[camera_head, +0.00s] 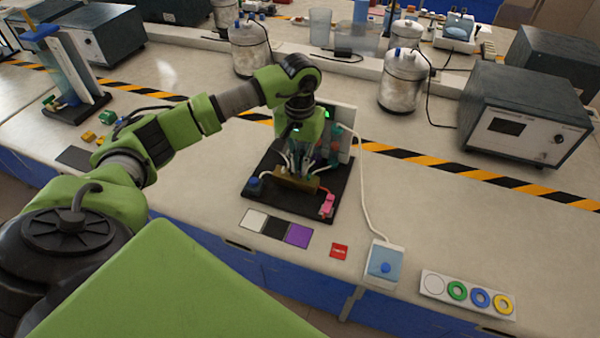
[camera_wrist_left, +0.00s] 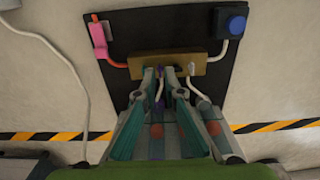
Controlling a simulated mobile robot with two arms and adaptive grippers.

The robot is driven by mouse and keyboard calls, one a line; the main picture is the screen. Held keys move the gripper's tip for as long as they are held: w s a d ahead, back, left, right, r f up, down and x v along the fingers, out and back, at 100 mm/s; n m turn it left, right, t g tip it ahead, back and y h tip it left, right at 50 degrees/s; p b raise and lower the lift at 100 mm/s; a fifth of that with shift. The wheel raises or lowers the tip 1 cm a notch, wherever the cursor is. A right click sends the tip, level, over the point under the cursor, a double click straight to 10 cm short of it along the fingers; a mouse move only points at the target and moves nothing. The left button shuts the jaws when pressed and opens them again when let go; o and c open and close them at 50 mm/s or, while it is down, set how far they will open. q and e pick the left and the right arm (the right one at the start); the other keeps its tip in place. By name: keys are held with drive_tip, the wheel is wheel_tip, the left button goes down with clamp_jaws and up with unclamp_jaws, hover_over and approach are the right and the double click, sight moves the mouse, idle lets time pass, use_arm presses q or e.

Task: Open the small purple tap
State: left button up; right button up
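The small purple tap (camera_wrist_left: 161,72) shows only as a thin purple sliver in the left wrist view, at the brass-coloured block (camera_wrist_left: 205,62) on the black board (camera_wrist_left: 160,34). My left gripper (camera_wrist_left: 160,73) points at the block, its fingertips close together on either side of the purple sliver. I cannot tell whether they touch it. In the head view my left gripper (camera_head: 298,168) is over the block (camera_head: 291,181) and hides the tap. The tap's handle position is hidden. My right gripper is not in view.
A pink clamp-like part (camera_head: 327,206) and a blue knob (camera_head: 254,184) flank the block on the board. Thin tubes run close to the fingers. White, black and purple (camera_head: 298,235) squares lie in front. A white box with a blue button (camera_head: 385,266) stands front right.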

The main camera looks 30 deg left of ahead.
use_arm(q)
clamp_jaws()
drive_tip(key=n, duration=0.3)
drive_tip(key=shift+n, duration=0.4)
drive_tip(key=n, duration=0.3)
drive_tip(key=shift+n, duration=0.3)
drive_tip(key=n, duration=0.3)
drive_tip(key=shift+b, duration=0.3)
drive_tip(key=n, duration=0.3)
drive_tip(key=shift+n, duration=0.3)
